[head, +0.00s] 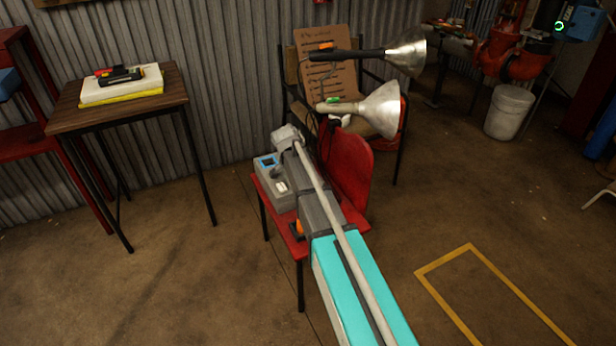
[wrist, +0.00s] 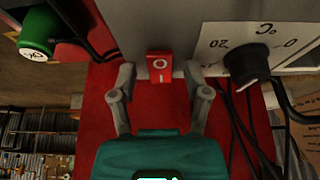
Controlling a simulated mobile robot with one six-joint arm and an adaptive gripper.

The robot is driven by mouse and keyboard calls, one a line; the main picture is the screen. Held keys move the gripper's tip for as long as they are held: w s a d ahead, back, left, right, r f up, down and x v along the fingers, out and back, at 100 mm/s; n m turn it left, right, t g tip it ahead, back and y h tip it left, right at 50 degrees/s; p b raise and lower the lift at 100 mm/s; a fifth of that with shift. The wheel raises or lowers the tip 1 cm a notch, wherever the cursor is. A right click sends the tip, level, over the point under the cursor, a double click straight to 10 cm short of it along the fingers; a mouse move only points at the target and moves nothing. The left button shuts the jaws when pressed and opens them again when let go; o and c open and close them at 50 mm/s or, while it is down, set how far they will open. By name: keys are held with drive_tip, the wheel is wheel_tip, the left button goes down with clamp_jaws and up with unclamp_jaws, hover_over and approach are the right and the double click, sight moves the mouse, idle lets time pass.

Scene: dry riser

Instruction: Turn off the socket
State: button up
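In the wrist view a red rocker switch (wrist: 160,68) with a white O and a line mark sits on the face of a pale grey unit (wrist: 140,22). A black dial (wrist: 246,66) on a white °C scale is to its right. My gripper (wrist: 162,86) is open and empty, with one finger on each side of the switch. I cannot tell whether the fingers touch the unit. In the head view a grey box (head: 284,206) sits on a red chair (head: 349,172), with my arm over it. My fingers are not clear there.
A green-ended object (wrist: 38,30) and black cables (wrist: 243,125) lie beside the unit. Two metal lamp shades (head: 382,108) (head: 407,53) stand behind my arm. A wooden side table (head: 65,118) is at the left. The floor at front left is clear.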

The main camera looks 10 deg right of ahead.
drive_tip(key=shift+d+y+p, duration=0.15)
drive_tip(key=shift+y+p, duration=0.15)
idle(0.4)
drive_tip(key=shift+r+y, duration=0.1)
drive_tip(key=shift+y, duration=0.4)
drive_tip(key=shift+w+d+g+y+p, duration=0.15)
drive_tip(key=shift+g+y+p, duration=0.1)
drive_tip(key=shift+y, duration=0.4)
drive_tip(key=shift+d+g+y+p, duration=0.1)
drive_tip(key=shift+g+y+p, duration=0.15)
drive_tip(key=shift+y, duration=0.4)
wheel_tip(320, 180, up, 14)
drive_tip(key=p, duration=1.4)
drive_tip(key=s+a+r+n+p, duration=0.2)
drive_tip(key=s+r+n+p, duration=0.5)
drive_tip(key=s+r+p, duration=0.6)
drive_tip(key=shift+s+a+r+n, duration=0.15)
drive_tip(key=shift+a+r+n, duration=0.05)
drive_tip(key=shift+a+n, duration=0.2)
drive_tip(key=s+a+n, duration=0.2)
drive_tip(key=s+n, duration=0.5)
drive_tip(key=s, duration=0.6)
wheel_tip(320, 180, up, 14)
drive_tip(key=p, duration=1.4)
drive_tip(key=shift+d+f+n, duration=0.15)
drive_tip(key=shift+f+n, duration=0.1)
drive_tip(key=shift+n, duration=0.15)
